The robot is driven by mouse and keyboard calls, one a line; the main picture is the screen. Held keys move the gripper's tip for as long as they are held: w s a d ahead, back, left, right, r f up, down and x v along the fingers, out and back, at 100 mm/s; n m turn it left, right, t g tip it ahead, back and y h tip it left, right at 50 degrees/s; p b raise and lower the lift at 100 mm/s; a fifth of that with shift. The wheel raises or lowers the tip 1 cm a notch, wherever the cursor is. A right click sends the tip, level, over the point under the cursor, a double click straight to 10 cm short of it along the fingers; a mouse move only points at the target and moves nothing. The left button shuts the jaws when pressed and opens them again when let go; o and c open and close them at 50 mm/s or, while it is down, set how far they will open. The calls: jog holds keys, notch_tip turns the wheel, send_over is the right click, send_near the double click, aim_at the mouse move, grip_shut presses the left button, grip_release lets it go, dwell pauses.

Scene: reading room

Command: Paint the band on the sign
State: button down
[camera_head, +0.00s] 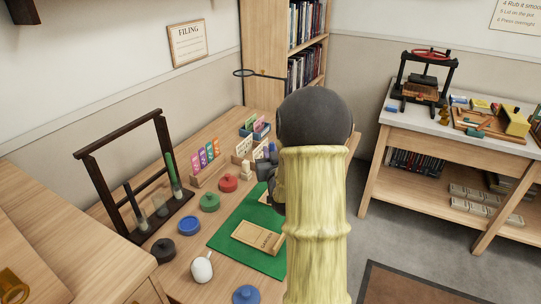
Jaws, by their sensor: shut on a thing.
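Round pots or lids stand left of the mat: red (228,183), green (209,202), blue (189,225) and black (163,250). Another blue one (246,294) is at the front. My gripper (273,188) is dark, over the far part of the mat, beyond the sign. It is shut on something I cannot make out. My yellow arm hides the mat's right side and part of the gripper.
A dark wooden rack (128,178) with glass tubes stands at the left. A white cup (202,268) stands near the front. Coloured cards in a wooden holder (209,168) stand behind the pots. A bookcase (263,55) is at the back; a side bench (458,130) is at right.

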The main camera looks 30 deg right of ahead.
jog(key=shift+r+p, duration=0.65)
jog(key=shift+r, duration=0.85)
jog(key=shift+w, duration=0.1)
